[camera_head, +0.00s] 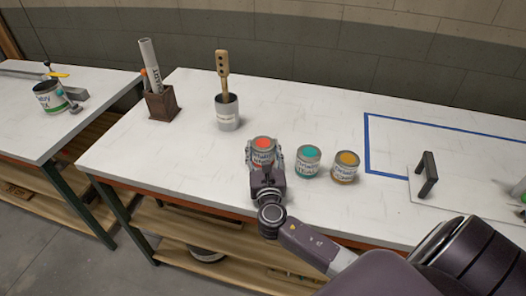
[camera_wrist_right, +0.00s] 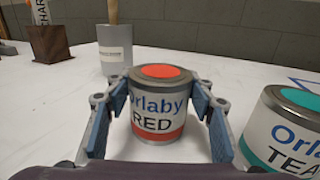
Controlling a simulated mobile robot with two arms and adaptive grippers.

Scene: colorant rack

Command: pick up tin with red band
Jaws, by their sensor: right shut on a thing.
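The tin with the red band (camera_wrist_right: 157,112) has a red lid and a label reading "Orlaby RED"; it stands upright between the fingers of my right gripper (camera_wrist_right: 160,115). In the head view the red tin (camera_head: 263,146) is at the front middle of the white table, with my right gripper (camera_head: 264,160) shut around its sides. I cannot tell whether its base is lifted off the table. A tin with a teal band (camera_head: 308,162) stands just to its right, and a tin with a yellow-orange lid (camera_head: 345,167) beyond that. My left gripper is not in view.
A grey cup holding a wooden-handled tool (camera_head: 228,112) stands behind the red tin. A brown holder with rolled tubes (camera_head: 161,103) is at the back left. A blue tape outline (camera_head: 367,140) and a panel with a dark handle (camera_head: 428,174) are at the right.

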